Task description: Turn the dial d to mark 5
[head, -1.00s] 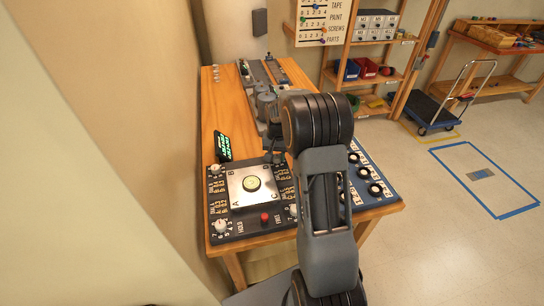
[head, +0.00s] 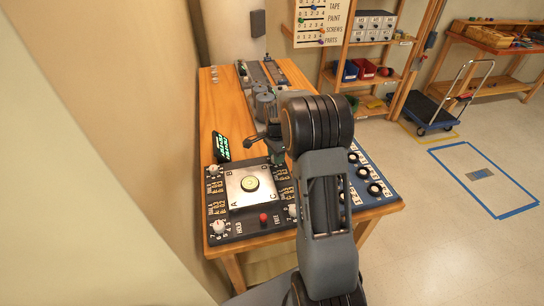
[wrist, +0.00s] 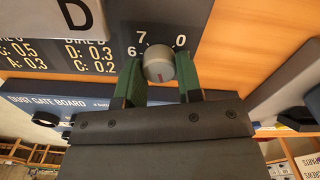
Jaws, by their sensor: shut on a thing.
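In the wrist view a light grey round dial (wrist: 159,66) with a short red mark sits beside the numerals 6, 7 and 0 on a dark panel (wrist: 215,20). The green fingers of my gripper (wrist: 157,82) are shut on it, one on each side. A plate (wrist: 75,15) lettered D is close by. In the head view my gripper (head: 278,157) is at the far right corner of the panel (head: 240,225), by the plate's D corner, and hides that dial there. Most of the dial's scale is hidden, so I cannot read its setting.
Other white dials stand at the panel's far left (head: 213,171) and near left (head: 218,227) corners. A red button (head: 264,218) is at the front edge. A small green-lettered display (head: 222,148) stands behind. A blue board with black knobs (head: 374,189) lies to the right.

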